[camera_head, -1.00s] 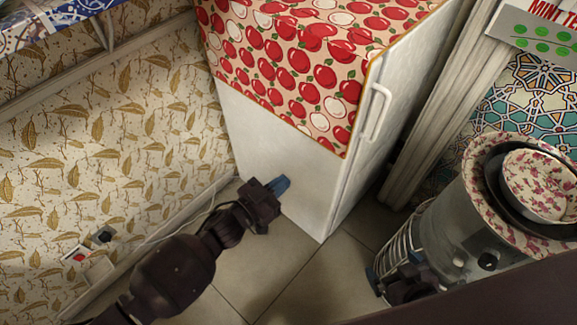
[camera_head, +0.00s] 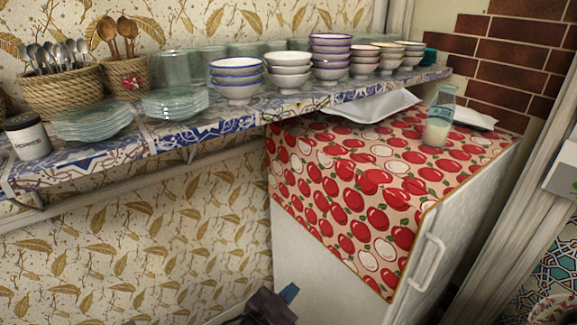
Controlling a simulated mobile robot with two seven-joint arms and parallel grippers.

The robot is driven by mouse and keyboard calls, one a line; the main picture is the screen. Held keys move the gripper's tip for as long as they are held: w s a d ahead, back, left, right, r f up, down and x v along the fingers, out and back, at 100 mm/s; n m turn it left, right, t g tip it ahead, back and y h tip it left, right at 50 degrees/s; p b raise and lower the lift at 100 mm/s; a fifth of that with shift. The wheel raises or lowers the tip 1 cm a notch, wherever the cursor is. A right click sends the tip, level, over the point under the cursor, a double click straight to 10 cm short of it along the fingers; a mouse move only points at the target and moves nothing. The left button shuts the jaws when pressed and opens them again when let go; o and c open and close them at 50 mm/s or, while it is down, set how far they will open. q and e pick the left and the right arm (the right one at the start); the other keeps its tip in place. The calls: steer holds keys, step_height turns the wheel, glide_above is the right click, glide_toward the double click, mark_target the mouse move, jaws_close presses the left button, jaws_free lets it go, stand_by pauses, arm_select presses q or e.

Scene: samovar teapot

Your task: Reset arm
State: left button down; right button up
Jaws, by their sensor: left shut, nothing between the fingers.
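My left gripper (camera_head: 288,293) shows at the bottom edge of the head view, in front of the white fridge (camera_head: 318,268). Its blue fingertips are together with nothing held. Only the gripper and a small dark piece of my left arm are in frame; the rest of that arm is cut off below. My right gripper is out of the picture.
A red apple-print cloth (camera_head: 350,190) covers the fridge, with a milk bottle (camera_head: 439,115) on top. A blue-patterned shelf (camera_head: 180,138) on the left wall holds stacked bowls (camera_head: 237,78), glass plates (camera_head: 92,122) and baskets (camera_head: 62,92) of cutlery. A door frame stands at right.

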arm_select(q)
steer(key=s+a+n+y+p, duration=0.2)
steer(key=s+a+n+y, duration=0.15)
steer(key=s+a, duration=0.4)
steer(key=s+a+n+y+p, duration=0.1)
steer(key=s+a+n+y, duration=0.25)
steer(key=a, duration=0.75)
steer(key=s+a+f+n+g+y+p, duration=0.1)
steer(key=s+a+f, duration=0.1)
steer(key=s+a, duration=0.2)
steer(key=s+a+f+n+g+y+p, duration=0.1)
steer(key=s+a, duration=0.4)
steer(key=s, duration=0.6)
steer(key=shift+s+f+y, duration=0.15)
steer(key=shift+f+y, duration=0.55)
steer(key=shift+f, duration=0.2)
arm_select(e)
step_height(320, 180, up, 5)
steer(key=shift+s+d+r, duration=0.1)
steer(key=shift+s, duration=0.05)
